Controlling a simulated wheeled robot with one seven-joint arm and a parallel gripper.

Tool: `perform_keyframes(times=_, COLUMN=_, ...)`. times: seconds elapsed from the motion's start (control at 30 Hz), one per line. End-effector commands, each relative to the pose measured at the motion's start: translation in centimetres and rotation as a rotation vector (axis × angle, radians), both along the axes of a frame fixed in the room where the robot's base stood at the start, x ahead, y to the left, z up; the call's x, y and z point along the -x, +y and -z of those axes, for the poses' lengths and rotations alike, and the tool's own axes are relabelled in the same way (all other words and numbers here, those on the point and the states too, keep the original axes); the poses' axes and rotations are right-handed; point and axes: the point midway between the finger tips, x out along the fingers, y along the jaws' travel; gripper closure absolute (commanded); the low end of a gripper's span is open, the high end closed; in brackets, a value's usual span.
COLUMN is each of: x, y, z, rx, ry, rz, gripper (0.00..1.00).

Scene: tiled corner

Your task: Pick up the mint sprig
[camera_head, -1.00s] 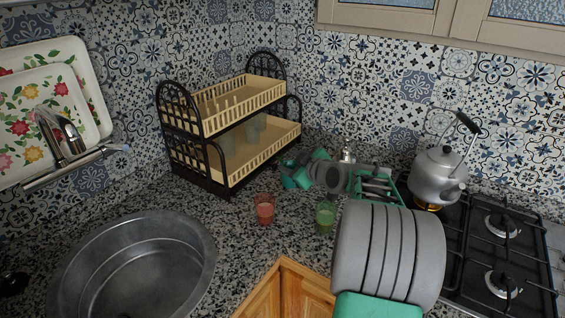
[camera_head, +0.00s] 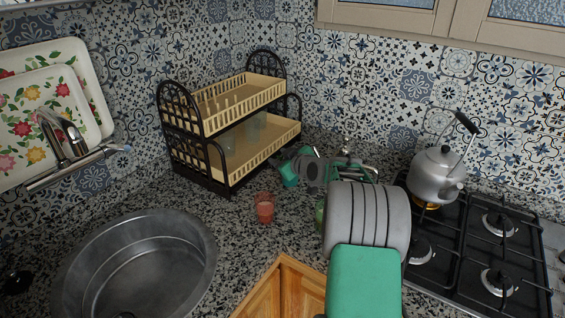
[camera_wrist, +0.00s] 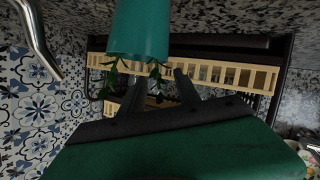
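The mint sprig (camera_wrist: 157,73) shows as small green leaves at the mouth of a teal cup (camera_wrist: 138,30) in the wrist view, where the scene appears upside down. Some leaves lie between my gripper's (camera_wrist: 160,73) two dark fingers, and others lie to the left. The fingers are apart, with the cup's mouth close to their tips; I cannot tell whether they touch the leaves. In the head view, the teal cup (camera_head: 288,175) stands on the counter before the rack, beside my gripper. The sprig cannot be made out there.
A two-tier dish rack (camera_head: 225,135) stands close behind the cup. A red glass (camera_head: 264,208) stands in front, and a green glass (camera_head: 319,211) is partly hidden by my arm. A sink (camera_head: 70,275) is at left; a stove (camera_head: 470,265) with a kettle (camera_head: 437,175) is at right.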

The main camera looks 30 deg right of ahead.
Motion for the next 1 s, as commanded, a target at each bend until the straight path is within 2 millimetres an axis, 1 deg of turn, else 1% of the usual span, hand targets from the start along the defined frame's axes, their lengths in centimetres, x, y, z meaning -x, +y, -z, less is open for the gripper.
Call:
perform_keyframes(times=0.03, x=0.01, y=0.0, z=0.0, rx=0.0, ry=0.0, rz=0.0, gripper=0.66)
perform_keyframes(times=0.07, x=0.01, y=0.0, z=0.0, rx=0.0, ry=0.0, rz=0.0, gripper=0.69)
perform_keyframes(times=0.43, x=0.02, y=0.0, z=-0.02, rx=0.0, ry=0.0, rz=0.0, gripper=0.99)
perform_keyframes(times=0.83, x=0.02, y=0.01, z=-0.05, rx=0.001, ry=0.0, rz=0.0, gripper=1.0)
perform_keyframes(times=1.0, x=-0.04, y=0.15, z=-0.75, rx=0.001, ry=0.0, rz=-0.003, gripper=1.0)
